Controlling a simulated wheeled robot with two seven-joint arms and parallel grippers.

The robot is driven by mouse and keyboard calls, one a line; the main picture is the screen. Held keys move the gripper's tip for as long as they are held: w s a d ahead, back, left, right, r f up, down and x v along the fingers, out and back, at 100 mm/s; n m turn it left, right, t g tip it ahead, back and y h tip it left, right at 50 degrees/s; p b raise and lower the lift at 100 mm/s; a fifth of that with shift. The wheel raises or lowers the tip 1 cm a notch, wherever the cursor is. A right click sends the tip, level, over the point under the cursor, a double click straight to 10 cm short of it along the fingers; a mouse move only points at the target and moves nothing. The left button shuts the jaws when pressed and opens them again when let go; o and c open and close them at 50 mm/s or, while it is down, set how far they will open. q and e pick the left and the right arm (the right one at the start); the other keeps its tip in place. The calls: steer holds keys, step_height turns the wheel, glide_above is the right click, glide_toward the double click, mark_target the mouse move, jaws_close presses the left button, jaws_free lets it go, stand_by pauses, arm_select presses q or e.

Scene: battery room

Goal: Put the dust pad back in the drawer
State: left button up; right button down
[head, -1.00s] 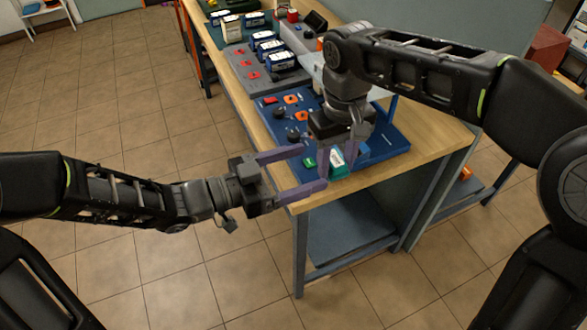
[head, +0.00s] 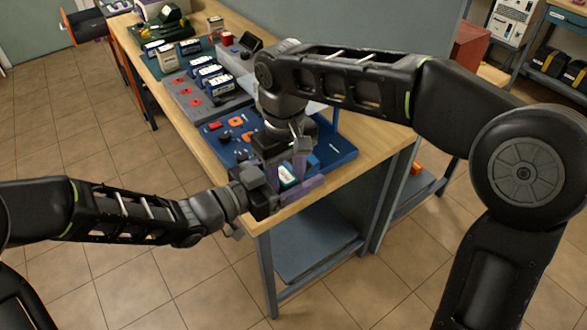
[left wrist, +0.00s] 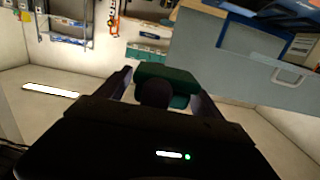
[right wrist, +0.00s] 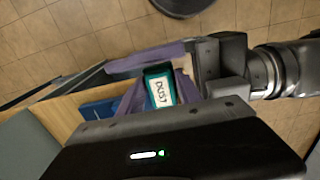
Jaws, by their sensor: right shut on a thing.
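The dust pad is a green block with a white label, seen at the bench's front corner in the head view (head: 287,176). The label reads DUST in the right wrist view (right wrist: 159,91). My right gripper (right wrist: 158,88) reaches down from above and is shut on the pad. My left gripper (head: 305,168) comes in from the left, its fingers spread on either side of the pad. In the left wrist view the green pad (left wrist: 180,77) shows between these fingers, with a dark round part in front. I cannot tell whether they touch it. A drawer is not clearly identifiable.
A blue tray (head: 338,153) with orange and dark parts lies on the wooden bench (head: 365,160). Behind it, a grey tray (head: 180,97) holds blue-white blocks and red pieces. A grey panel with a handle (left wrist: 290,75) shows in the left wrist view. Tiled floor lies open at left.

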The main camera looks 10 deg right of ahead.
arm_select(q)
steer(key=c, duration=1.3)
steer(key=shift+c, duration=0.5)
arm_select(e)
steer(key=c, duration=0.7)
jaws_free()
steer(key=shift+c, duration=0.2)
